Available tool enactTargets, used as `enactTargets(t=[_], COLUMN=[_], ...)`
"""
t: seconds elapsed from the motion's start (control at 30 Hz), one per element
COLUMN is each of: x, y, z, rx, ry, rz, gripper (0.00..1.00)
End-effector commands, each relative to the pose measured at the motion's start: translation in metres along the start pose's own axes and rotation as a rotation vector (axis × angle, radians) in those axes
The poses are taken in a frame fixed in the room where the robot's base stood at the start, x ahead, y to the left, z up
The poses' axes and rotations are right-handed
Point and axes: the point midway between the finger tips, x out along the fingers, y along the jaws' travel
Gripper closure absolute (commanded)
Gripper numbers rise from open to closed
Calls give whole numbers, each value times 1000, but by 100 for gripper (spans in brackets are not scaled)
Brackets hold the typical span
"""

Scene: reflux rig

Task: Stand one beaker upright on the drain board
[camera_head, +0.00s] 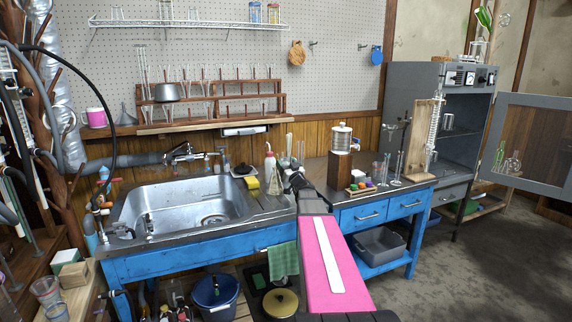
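My pink arm reaches over the blue counter, and the dark end with my gripper (295,181) is near the back of the counter, right of the sink. The fingers are too small and hidden to tell open from shut, and I cannot make out anything held. The drain board (264,205) is the metal strip between the sink and my arm; my arm hides part of it. Clear glass beakers (46,288) stand at the lower left, partly cut off by the picture's edge. Another clear vessel, perhaps a beaker (448,122), stands inside the grey oven.
The sink (190,205) is left of the drain board. A conical flask (274,184), a wash bottle (270,163) and a yellow sponge (249,186) stand near my gripper. A wooden block with a metal canister (341,140) and glassware stand to the right. The oven door (530,145) is open.

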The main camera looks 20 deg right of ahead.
Motion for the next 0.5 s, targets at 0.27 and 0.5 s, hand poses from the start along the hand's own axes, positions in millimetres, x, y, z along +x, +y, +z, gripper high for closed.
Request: enactTargets(t=[0.27,0.5], x=[0,1], y=[0,0], z=[0,-8], rx=[0,0], ry=[0,1], rz=[0,0], gripper=[10,10])
